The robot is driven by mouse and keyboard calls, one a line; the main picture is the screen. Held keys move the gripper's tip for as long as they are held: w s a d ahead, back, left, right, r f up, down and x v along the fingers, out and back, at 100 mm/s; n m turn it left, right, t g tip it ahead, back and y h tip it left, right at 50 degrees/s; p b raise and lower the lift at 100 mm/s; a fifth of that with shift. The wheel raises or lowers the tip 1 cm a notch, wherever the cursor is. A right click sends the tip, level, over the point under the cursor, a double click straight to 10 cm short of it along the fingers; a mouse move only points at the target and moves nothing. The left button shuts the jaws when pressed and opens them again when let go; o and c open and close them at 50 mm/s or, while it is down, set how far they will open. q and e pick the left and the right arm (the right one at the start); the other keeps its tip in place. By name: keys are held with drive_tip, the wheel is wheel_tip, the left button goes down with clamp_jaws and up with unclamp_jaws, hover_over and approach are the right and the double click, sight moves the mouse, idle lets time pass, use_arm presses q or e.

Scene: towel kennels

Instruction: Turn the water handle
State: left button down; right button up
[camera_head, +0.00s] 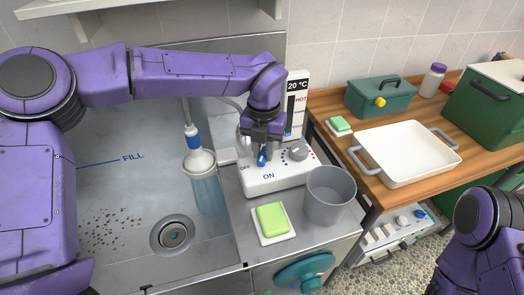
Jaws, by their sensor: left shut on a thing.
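The white control box (262,183) stands on the counter right of the sink. It carries OFF and ON labels, a small blue handle (263,159) and a grey knob (297,152) with red and blue dots. My left gripper (262,152) reaches down from above and is shut on the blue handle; its fingers hide part of it. The handle's exact angle between OFF and ON is hard to tell. A shower head (198,162) with a blue collar hangs over the sink, with a pale bluish column below it. My right arm shows at the lower right, its gripper out of frame.
The steel sink (120,195) has a FILL line, dark specks and a drain (172,235). A grey bucket (329,194) and a green sponge (272,218) on a white dish stand close in front of the box. A white tray (405,153) sits on the wooden table.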

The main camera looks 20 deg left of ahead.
sight(263, 153)
use_arm(q)
drive_tip(key=shift+s+f+n, duration=0.1)
drive_tip(key=shift+n, duration=0.2)
drive_tip(key=c, duration=1)
unclamp_jaws()
drive_tip(key=shift+o, duration=0.2)
wheel_tip(263, 153, up, 11)
drive_tip(key=shift+f+b, duration=0.2)
drive_tip(key=shift+b, duration=0.2)
